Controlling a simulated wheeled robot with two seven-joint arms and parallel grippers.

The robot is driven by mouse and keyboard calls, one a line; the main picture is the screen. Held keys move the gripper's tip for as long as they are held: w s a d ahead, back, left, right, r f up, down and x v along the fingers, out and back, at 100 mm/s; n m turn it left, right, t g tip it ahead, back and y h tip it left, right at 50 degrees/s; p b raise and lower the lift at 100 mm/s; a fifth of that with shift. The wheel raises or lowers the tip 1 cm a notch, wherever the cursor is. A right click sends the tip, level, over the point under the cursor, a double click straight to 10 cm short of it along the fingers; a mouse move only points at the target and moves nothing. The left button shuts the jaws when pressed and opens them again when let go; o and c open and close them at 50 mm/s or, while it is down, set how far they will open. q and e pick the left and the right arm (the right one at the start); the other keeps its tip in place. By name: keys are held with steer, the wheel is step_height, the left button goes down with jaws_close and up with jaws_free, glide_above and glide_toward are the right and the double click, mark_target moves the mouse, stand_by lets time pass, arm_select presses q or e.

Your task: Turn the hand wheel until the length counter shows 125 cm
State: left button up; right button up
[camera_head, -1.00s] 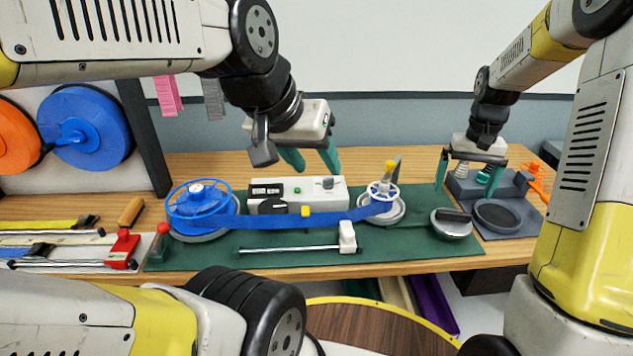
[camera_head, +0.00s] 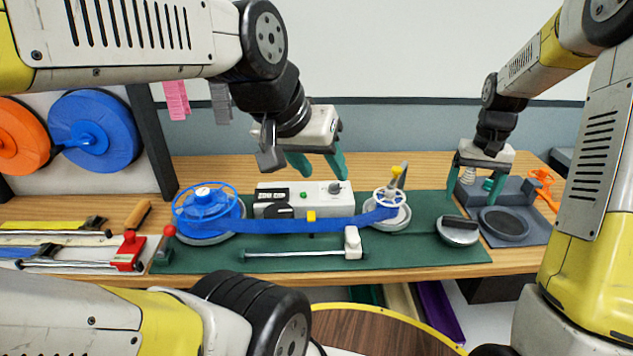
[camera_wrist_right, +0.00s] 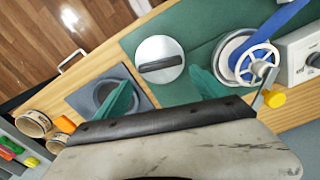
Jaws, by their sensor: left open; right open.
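The white spoked hand wheel (camera_head: 389,196) with a yellow knob (camera_head: 397,171) stands on a round base at the right end of the blue strap. The wheel also shows in the right wrist view (camera_wrist_right: 252,66). The length counter's dark display (camera_head: 272,195) is on the white box behind the strap; its digits are too small to read surely. My left gripper (camera_head: 321,170) is open and empty above the box, left of the wheel. My right gripper (camera_head: 473,195) is open and empty, right of the wheel, over the bench's right part. Its fingers also show in the right wrist view (camera_wrist_right: 163,92), apart from the wheel.
The blue strap (camera_head: 290,225) runs from a blue reel (camera_head: 207,210) to the wheel base. A grey disc with a dark bar (camera_head: 459,231) and a grey block with a round recess (camera_head: 505,222) lie right. A red-knobbed lever (camera_head: 168,232) stands left.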

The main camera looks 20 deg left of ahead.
mark_target(460, 219)
steer(key=c, duration=0.7)
steer(key=shift+s+a+f+n, duration=0.1)
steer(key=shift+n, duration=0.3)
steer(key=shift+c, duration=0.9)
steer(key=n, duration=0.2)
steer(key=a+n+h, duration=0.1)
steer(key=n, duration=0.1)
steer(key=shift+s+f, duration=0.3)
steer(key=shift+s, duration=0.05)
steer(key=n, duration=0.3)
steer(key=a+n+h, duration=0.1)
steer(key=n, duration=0.2)
steer(key=n+h, duration=0.1)
steer(key=n, duration=0.1)
steer(key=shift+a+f+n, duration=0.15)
steer(key=shift+a+n, duration=0.1)
steer(key=shift+n, duration=0.15)
steer(key=n, duration=0.1)
steer(key=n+h, duration=0.1)
steer(key=n, duration=0.2)
steer(key=shift+w+a, duration=0.25)
steer(key=shift+a, duration=0.15)
steer(key=shift+n, duration=0.3)
steer(key=x, duration=0.7)
steer(key=shift+w+d+f, duration=0.15)
steer(key=shift+d, duration=0.1)
steer(key=shift+h, duration=0.3)
